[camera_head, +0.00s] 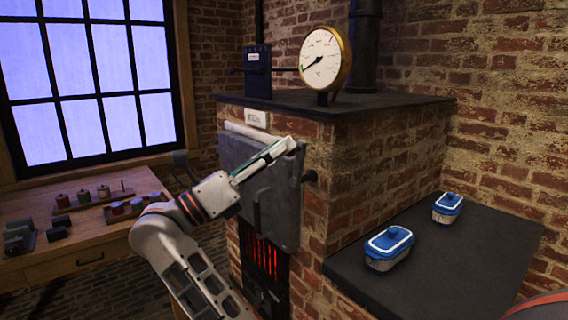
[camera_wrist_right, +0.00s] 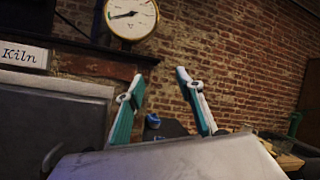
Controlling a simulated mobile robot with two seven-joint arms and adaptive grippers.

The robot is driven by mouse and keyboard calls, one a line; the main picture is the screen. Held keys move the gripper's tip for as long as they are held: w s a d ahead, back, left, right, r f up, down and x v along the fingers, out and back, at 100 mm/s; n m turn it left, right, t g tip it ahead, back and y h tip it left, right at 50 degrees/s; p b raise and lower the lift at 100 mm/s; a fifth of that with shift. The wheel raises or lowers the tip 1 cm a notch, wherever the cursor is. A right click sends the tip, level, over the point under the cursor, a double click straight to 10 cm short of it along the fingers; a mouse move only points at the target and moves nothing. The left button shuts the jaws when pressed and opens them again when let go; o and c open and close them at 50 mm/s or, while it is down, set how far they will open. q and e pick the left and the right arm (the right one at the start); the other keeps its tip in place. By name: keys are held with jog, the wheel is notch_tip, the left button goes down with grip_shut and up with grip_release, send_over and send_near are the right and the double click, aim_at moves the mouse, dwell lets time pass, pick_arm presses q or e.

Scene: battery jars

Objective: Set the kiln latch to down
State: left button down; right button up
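The brick kiln (camera_head: 350,180) has a grey metal door (camera_head: 262,190) on its front, which also shows in the right wrist view (camera_wrist_right: 50,120). A dark blue box (camera_head: 257,75) with a horizontal rod stands on the kiln top. I cannot tell which of these is the latch. My right gripper (camera_head: 275,152) is in front of the door's upper part. In the right wrist view its fingers (camera_wrist_right: 162,105) are apart and empty. My left gripper is not in view.
A round gauge (camera_head: 326,60) stands on the kiln top. Two blue-lidded containers (camera_head: 389,246) (camera_head: 448,206) sit on the dark right counter (camera_head: 470,250). Glowing bars (camera_head: 262,255) show below the door.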

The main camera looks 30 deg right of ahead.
jog(key=shift+w+d+f+m+t+y+b, duration=0.25)
jog(key=shift+w+d+f+m+t+y, duration=0.25)
jog(key=shift+d+y, duration=0.4)
jog(key=shift+w+d+f+m+t+y+b, duration=0.1)
jog(key=shift+w+d+m+t+y+b, duration=0.2)
jog(key=shift+w+d+y, duration=0.6)
jog(key=shift+w+d+f+m+t+y+b, duration=0.2)
jog(key=shift+w+d+m+y, duration=0.4)
jog(key=shift+d, duration=0.5)
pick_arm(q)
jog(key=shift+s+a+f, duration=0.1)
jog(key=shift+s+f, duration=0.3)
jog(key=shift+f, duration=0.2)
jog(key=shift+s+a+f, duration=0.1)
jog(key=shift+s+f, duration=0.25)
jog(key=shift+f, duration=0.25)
pick_arm(e)
jog(key=shift+s, duration=0.2)
grip_shut()
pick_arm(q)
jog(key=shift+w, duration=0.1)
